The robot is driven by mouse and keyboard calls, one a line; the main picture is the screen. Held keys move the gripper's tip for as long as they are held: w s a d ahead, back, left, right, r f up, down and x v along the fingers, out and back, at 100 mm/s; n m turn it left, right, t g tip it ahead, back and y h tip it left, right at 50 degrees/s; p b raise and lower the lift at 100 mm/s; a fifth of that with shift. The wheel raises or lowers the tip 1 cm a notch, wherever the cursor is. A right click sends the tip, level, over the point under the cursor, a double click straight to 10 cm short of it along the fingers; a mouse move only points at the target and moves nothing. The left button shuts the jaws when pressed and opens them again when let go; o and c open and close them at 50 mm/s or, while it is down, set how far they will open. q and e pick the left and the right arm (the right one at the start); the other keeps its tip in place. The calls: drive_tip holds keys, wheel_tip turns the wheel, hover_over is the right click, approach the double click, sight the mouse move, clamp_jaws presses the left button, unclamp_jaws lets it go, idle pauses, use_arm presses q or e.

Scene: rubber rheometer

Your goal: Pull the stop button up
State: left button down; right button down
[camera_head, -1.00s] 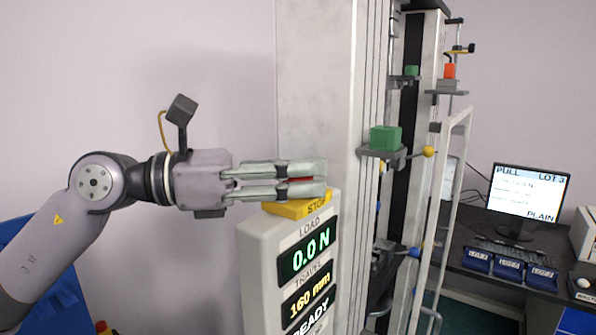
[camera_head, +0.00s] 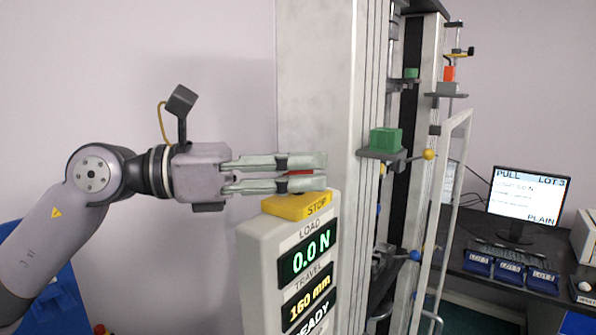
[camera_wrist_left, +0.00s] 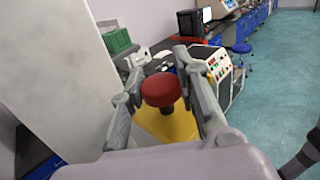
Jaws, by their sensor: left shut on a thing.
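The red stop button (camera_wrist_left: 161,89) sits on a dark stem above its yellow base (camera_wrist_left: 165,124) in the left wrist view. In the head view, a thin strip of the red button (camera_head: 300,173) shows between the fingers, above the yellow base (camera_head: 290,207) marked STOP. My left gripper (camera_head: 323,172) comes in level from the left and is shut on the red button, with one finger on each side of it. The fingers are clear of the yellow base. The fingers hide most of the button in the head view. My right gripper is not in view.
The yellow base sits on top of a grey panel (camera_head: 262,250) with load and travel displays. A tall white machine column (camera_head: 317,85) stands just behind the fingertips. A green block (camera_head: 385,139) rests on a bracket to the right. A dark bench holds a monitor (camera_head: 527,195).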

use_arm(q)
drive_tip(key=c, duration=1.2)
unclamp_jaws()
drive_tip(key=shift+r, duration=0.2)
drive_tip(key=a, duration=0.4)
drive_tip(key=s+a, duration=0.1)
drive_tip(key=a, duration=0.7)
drive_tip(key=shift+s, duration=0.4)
drive_tip(key=shift+d, duration=0.1)
